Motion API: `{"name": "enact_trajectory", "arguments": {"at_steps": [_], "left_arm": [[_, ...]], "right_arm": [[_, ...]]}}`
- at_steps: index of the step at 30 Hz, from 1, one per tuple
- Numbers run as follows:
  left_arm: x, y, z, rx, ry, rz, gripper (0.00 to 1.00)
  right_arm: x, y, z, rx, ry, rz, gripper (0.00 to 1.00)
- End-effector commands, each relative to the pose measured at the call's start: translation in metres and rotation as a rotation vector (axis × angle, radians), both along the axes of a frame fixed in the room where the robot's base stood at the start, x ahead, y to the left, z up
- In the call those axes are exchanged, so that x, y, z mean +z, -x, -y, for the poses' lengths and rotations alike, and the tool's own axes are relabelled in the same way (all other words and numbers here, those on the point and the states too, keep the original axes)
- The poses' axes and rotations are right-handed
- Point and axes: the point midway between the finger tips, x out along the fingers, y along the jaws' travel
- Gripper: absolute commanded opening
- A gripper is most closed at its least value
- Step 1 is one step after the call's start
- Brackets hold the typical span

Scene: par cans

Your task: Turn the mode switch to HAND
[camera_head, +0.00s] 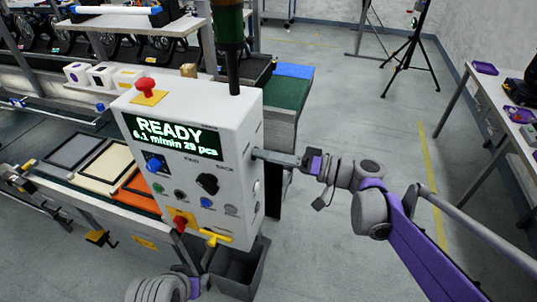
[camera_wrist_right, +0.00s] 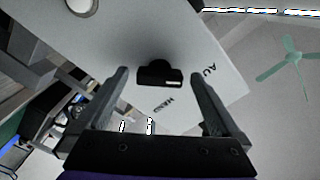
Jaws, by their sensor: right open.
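The mode switch (camera_wrist_right: 158,72) is a black knob with a white mark on a pale face. The lettering beside it reads HAND and what looks like the start of AUTO. My right gripper (camera_wrist_right: 160,76) is open, its two fingers on either side of the knob, with a visible gap to each. In the head view my right gripper (camera_head: 272,156) reaches the right side of the white control box (camera_head: 215,125); the switch on that side is hidden there. My left gripper (camera_head: 208,262) shows only partly at the bottom, beneath the box; its jaws are unclear.
The box front has a READY display (camera_head: 168,133), a black FWD/BACK knob (camera_head: 207,183), several buttons and a yellow handle (camera_head: 215,237). A red mushroom button (camera_head: 146,86) sits on top. A grey bin (camera_head: 240,268) is below.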

Motion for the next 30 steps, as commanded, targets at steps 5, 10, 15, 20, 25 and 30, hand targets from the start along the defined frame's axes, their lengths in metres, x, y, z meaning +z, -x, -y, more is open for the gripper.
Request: {"name": "enact_trajectory", "arguments": {"at_steps": [5, 10, 15, 20, 25, 30], "left_arm": [[0.0001, 0.0000, 0.0000, 0.000, 0.000, 0.000, 0.50], [0.0000, 0.0000, 0.0000, 0.000, 0.000, 0.000, 0.50], [0.0000, 0.0000, 0.0000, 0.000, 0.000, 0.000, 0.50], [0.0001, 0.0000, 0.0000, 0.000, 0.000, 0.000, 0.50], [0.0000, 0.0000, 0.0000, 0.000, 0.000, 0.000, 0.50], [-0.0005, 0.0002, 0.0000, 0.000, 0.000, 0.000, 0.50]], "right_arm": [[-0.0003, -0.0006, -0.0022, 0.000, 0.000, 0.000, 1.00], [-0.0003, -0.0005, -0.0019, 0.000, 0.000, 0.000, 0.91], [-0.0003, -0.0005, -0.0018, 0.000, 0.000, 0.000, 0.60], [-0.0003, -0.0004, -0.0019, 0.000, 0.000, 0.000, 0.32], [-0.0002, -0.0005, -0.0017, 0.000, 0.000, -0.001, 0.14], [-0.0003, -0.0005, -0.0017, 0.000, -0.007, -0.021, 0.14]]}}
